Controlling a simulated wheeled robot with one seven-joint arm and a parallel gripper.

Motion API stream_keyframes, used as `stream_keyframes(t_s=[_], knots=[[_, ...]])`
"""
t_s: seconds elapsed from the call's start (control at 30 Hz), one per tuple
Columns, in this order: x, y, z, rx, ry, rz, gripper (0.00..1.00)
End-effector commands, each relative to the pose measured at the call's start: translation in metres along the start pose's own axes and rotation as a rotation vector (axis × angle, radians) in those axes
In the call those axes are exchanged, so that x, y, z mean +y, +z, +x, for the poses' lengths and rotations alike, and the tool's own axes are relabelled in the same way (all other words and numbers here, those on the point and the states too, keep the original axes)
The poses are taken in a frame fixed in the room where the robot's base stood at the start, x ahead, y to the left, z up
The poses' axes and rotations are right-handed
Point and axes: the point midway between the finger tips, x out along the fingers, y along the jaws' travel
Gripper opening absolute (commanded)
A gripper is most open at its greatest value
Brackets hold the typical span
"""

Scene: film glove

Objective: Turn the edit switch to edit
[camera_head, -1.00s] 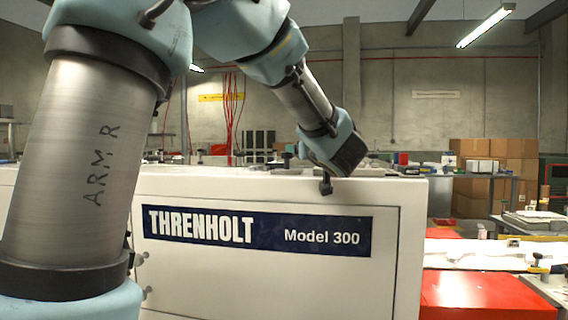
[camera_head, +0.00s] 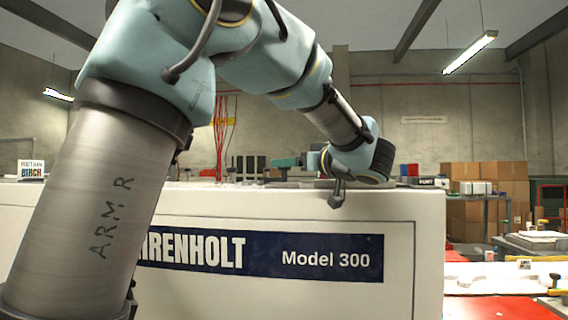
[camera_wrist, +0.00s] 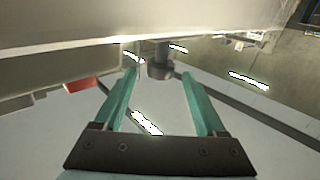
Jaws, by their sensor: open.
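In the wrist view, a dark round knob on a short stem (camera_wrist: 160,67) sticks out from a pale panel (camera_wrist: 70,58). It shows beyond and between the teal fingertips of my gripper (camera_wrist: 158,72), which stand apart with nothing held. I see no gap closed on the knob and cannot tell its depth from the fingertips. No edit label or switch marking is readable.
My arm covers much of the left of the head view. A sign reading "Retain Birch" (camera_head: 31,170) stands at the far left. Cardboard boxes (camera_head: 500,195) and a bench (camera_head: 540,240) are at the right. Several small items stand along the back, behind the cabinet's top edge.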

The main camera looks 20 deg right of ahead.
Motion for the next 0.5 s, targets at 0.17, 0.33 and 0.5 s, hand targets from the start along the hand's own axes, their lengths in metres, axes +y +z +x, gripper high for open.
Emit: stream_keyframes(t_s=[0.17,0.33,0.5], knots=[[0.000,0.000,0.023,0.001,-0.001,0.001,0.73],[0.000,0.000,0.030,0.001,0.001,0.000,0.73],[0.000,0.000,0.031,0.001,0.001,0.000,0.73]])
